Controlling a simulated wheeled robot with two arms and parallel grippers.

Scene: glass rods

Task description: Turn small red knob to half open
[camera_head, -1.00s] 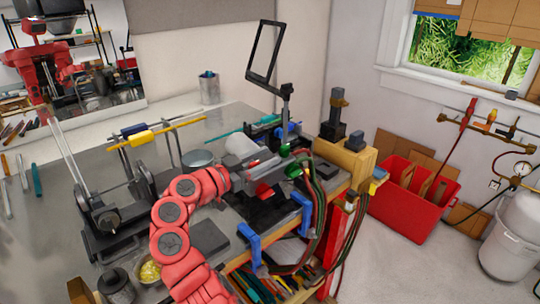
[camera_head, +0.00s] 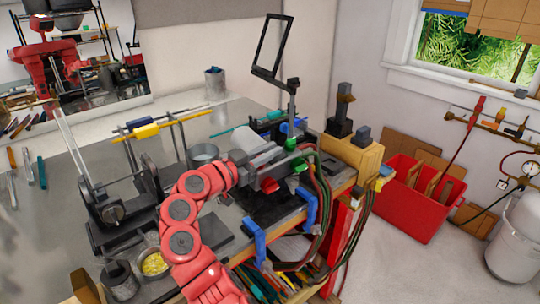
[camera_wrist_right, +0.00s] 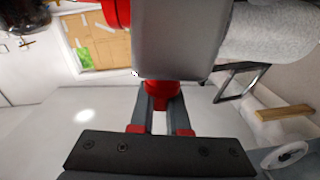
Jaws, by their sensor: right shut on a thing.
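A small red knob (camera_wrist_right: 163,95) sits under a grey block-shaped body (camera_wrist_right: 178,45) in the right wrist view. My right gripper (camera_wrist_right: 160,108) has its two grey fingers on either side of the knob and is shut on it. In the head view my right gripper (camera_head: 266,180) is beside the torch at the table's right end, near a grey cylinder (camera_head: 257,138) and two green knobs (camera_head: 291,145). The small red knob cannot be told apart there from the red finger parts. How far it is turned cannot be read. My left gripper is not in view.
Red and green hoses (camera_head: 325,185) hang close to the right of the gripper. A blue clamp (camera_head: 262,248) grips the table edge. A black-framed panel (camera_head: 272,45) stands behind. A red bin (camera_head: 408,205) is on the floor at the right.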

